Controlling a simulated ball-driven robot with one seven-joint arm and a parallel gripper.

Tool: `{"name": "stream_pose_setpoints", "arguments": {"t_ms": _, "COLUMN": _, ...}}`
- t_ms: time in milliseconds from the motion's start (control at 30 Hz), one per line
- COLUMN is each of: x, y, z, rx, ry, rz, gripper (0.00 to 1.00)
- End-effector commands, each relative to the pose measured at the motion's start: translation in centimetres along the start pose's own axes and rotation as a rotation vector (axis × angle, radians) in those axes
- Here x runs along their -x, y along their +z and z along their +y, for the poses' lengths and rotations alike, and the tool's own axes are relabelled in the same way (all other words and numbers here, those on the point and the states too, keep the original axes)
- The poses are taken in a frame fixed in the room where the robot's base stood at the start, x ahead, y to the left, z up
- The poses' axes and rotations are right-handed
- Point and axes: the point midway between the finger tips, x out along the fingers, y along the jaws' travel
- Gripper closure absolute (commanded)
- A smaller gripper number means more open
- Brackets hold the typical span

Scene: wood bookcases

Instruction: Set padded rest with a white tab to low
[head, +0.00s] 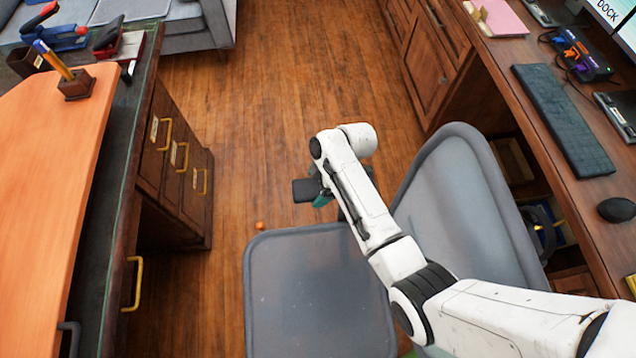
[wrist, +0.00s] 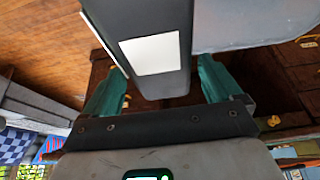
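The padded rest (wrist: 165,25) is a dark bar with a white tab (wrist: 153,54) on its face, large at the top centre of the wrist view. In the head view a dark block (head: 305,190), which looks like its end, shows beside my gripper (head: 322,198). The arm hides the rest of it there. In the wrist view my gripper (wrist: 160,78) has its teal fingers spread wide, one on each side of the rest. A narrow gap shows at the right finger; contact at the left is unclear. The rest's height setting cannot be read.
The grey chair's seat (head: 315,290) and back (head: 465,200) stand under and beside my arm. A desk with a keyboard (head: 565,120) is on the right. A drawer cabinet (head: 180,165) is on the left. A small orange object (head: 260,226) lies on the open wooden floor.

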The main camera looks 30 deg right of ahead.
Motion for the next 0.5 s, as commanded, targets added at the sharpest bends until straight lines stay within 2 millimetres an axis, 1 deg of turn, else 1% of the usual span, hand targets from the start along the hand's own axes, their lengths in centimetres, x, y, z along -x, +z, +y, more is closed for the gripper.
{"name": "stream_pose_setpoints", "arguments": {"t_ms": 33, "x": 0.0, "y": 0.01, "z": -0.01, "rx": 0.0, "ry": 0.0, "rz": 0.0, "gripper": 0.13}}
{"name": "stream_pose_setpoints", "arguments": {"t_ms": 67, "x": 0.01, "y": 0.01, "z": -0.01, "rx": 0.0, "ry": 0.0, "rz": 0.0, "gripper": 0.16}}
{"name": "stream_pose_setpoints", "arguments": {"t_ms": 500, "x": 0.02, "y": 0.03, "z": -0.01, "rx": 0.0, "ry": 0.0, "rz": 0.0, "gripper": 0.58}}
